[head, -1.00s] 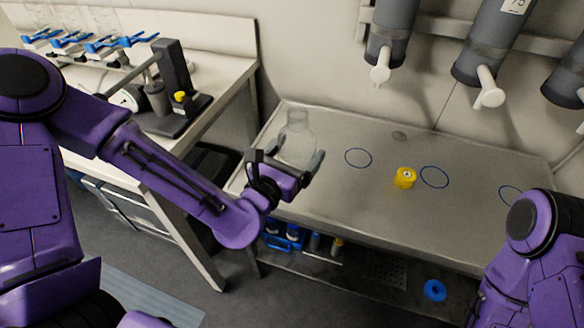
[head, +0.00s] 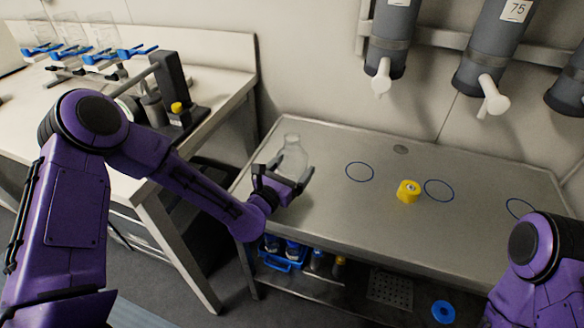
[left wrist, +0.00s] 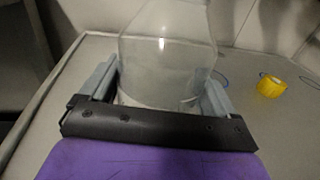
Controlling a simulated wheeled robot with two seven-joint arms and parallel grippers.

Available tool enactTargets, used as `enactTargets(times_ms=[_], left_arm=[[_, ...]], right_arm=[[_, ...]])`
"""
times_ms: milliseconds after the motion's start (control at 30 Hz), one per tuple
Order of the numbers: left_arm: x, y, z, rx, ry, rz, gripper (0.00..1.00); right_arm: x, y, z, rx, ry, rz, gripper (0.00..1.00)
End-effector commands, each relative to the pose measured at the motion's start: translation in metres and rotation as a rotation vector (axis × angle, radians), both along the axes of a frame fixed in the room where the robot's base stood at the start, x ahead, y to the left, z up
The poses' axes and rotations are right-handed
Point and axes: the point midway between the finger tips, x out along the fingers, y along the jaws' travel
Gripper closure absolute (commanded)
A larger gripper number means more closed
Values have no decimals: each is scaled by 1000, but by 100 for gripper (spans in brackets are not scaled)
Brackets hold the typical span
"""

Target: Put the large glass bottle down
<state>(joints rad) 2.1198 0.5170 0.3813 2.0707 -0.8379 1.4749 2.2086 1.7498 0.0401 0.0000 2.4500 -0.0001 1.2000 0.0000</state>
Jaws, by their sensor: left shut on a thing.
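The large glass bottle (head: 292,158) is clear, empty-looking and upright, at the left end of the grey metal table (head: 350,218). My left gripper (head: 284,178) is shut on it, with one finger on each side of its body. In the left wrist view the bottle (left wrist: 165,50) stands between the two fingers (left wrist: 158,92), its top cut off by the frame. I cannot tell whether its base touches the table. My right arm shows at the lower right of the head view, but its gripper is out of view.
A yellow cap-like piece (head: 408,191) lies on the table beside a blue ring mark (head: 438,190). Another blue ring (head: 360,171) lies nearer the bottle. Grey cylinders with white spouts (head: 383,75) hang above the back edge. A white bench (head: 215,85) with equipment stands at the left.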

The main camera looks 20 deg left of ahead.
Motion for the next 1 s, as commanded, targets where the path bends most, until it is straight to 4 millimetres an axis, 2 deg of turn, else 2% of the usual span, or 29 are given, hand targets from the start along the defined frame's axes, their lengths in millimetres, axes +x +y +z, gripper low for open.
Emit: enactTargets(times_ms=[267, 300, 500, 600, 633, 767, 1000], left_arm=[[0, 0, -4, 0, -2, 1, 62], [0, 0, -3, 0, -1, 1, 0], [0, 0, -2, 0, -1, 1, 0], [0, 0, 5, 1, -1, 1, 0], [-4, 1, 1, 0, 0, 2, 0], [-31, 8, -1, -5, 2, 4, 0], [-91, 22, 0, -5, 1, 3, 0]], right_arm=[[0, 0, -5, 0, 0, 0, 0], [0, 0, -4, 0, 0, 0, 0], [0, 0, -3, 0, 0, 0, 0], [0, 0, 4, 0, 0, 0, 0], [0, 0, 0, 0, 0, 0, 0], [0, 0, -6, 0, 0, 0, 0], [0, 0, -13, 0, 0, 0, 0]])
